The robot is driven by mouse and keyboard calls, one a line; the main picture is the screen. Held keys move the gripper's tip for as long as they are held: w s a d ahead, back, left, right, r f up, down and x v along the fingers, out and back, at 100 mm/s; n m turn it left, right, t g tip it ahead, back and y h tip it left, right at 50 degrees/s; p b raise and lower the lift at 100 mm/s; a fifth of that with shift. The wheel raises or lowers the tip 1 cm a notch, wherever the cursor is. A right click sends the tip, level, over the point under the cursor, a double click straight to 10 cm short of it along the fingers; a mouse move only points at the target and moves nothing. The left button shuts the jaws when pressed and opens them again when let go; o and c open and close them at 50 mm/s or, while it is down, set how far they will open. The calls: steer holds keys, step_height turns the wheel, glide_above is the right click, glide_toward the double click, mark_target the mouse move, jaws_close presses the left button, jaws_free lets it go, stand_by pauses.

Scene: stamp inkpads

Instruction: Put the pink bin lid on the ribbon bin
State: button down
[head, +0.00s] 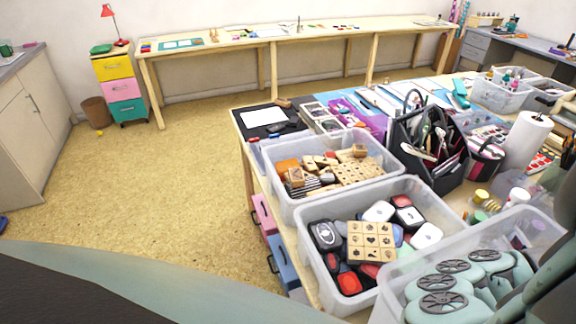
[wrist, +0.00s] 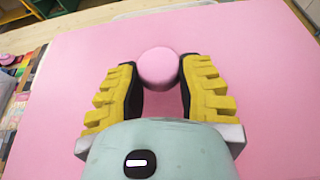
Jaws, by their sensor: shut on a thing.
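The pink bin lid (wrist: 262,95) fills most of the wrist view as a broad, flat pink sheet with a round pink knob (wrist: 158,66) on top. My gripper (wrist: 159,72) has its yellow-ridged fingers on both sides of the knob, shut on it. The lid's far edge and left edge show; its near part is hidden behind the gripper. Neither my gripper nor the lid can be made out in the head view. I cannot pick out a bin of ribbons in either view.
In the head view, clear bins hold wooden stamps (head: 383,143), inkpads (head: 303,228) and teal tools with dark wheels (head: 385,300). A black tool caddy (head: 441,175) and a paper roll (head: 525,140) stand behind. Open floor (head: 190,165) lies to the left.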

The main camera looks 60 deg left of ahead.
steer(key=shift+f+b, duration=0.45)
steer(key=shift+b, duration=0.4)
stand_by(0.4)
steer(key=c, duration=0.6)
jaws_free()
steer(key=shift+c, duration=0.2)
steer(key=shift+r+p, duration=1.9)
steer(key=shift+r, duration=2.1)
